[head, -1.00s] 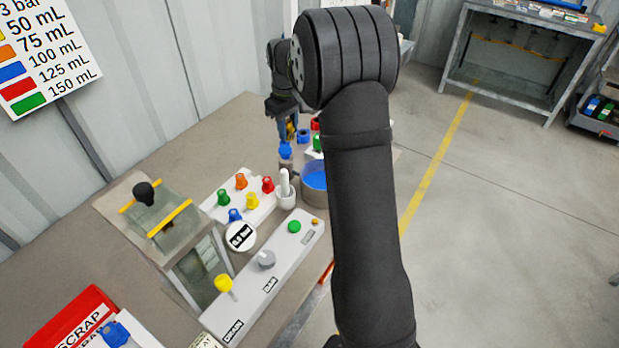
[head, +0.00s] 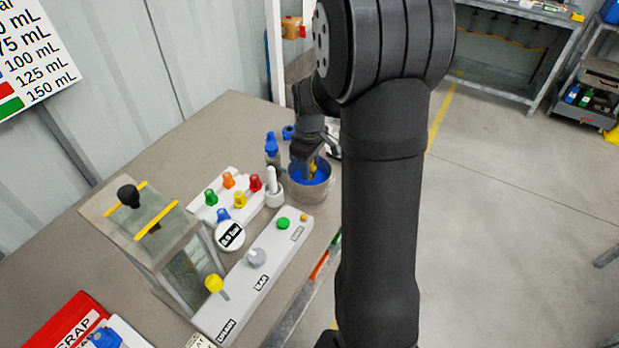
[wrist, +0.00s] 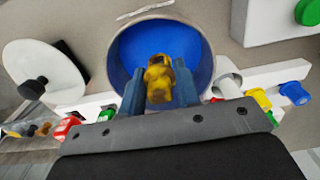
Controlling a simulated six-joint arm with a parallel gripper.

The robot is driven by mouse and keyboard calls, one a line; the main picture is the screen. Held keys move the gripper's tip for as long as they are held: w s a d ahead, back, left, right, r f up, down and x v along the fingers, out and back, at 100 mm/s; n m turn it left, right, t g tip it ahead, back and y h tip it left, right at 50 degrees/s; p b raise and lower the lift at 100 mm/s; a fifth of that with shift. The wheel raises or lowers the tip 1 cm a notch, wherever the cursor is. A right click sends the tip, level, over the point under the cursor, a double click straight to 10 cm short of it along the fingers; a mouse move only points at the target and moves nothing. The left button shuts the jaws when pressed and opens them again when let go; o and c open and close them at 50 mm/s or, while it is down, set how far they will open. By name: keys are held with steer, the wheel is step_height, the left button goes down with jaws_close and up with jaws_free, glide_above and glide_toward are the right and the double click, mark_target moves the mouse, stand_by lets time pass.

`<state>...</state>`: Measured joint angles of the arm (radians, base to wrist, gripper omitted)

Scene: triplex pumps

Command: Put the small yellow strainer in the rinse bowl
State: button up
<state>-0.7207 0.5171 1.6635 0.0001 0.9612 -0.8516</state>
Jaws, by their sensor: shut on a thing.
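The small yellow strainer (wrist: 158,80) is between the two blue-grey fingertips of my gripper (wrist: 160,88) in the wrist view. My gripper is shut on it. In the head view my gripper (head: 310,160) points down at the rinse bowl, with a bit of the yellow strainer (head: 314,166) showing. The rinse bowl (head: 311,192) is a grey round vessel with a blue inside, near the bench's right edge. In the wrist view the bowl's blue inside (wrist: 185,43) lies behind the strainer. The strainer is over or within the bowl's mouth; its exact height I cannot tell.
A blue-capped bottle (head: 272,148) and a white pestle-like piece in a cup (head: 273,190) stand close left of the bowl. A white rack with coloured knobs (head: 228,197) and a grey control panel (head: 262,275) lie nearer. Bare bench (head: 200,135) lies behind.

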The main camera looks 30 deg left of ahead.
steer(key=shift+f, duration=2.1)
steer(key=o, duration=0.9)
steer(key=shift+f, duration=0.1)
steer(key=shift+o, duration=0.2)
step_height(320, 180, up, 12)
steer(key=shift+r, duration=0.15)
steer(key=shift+f, duration=4.25)
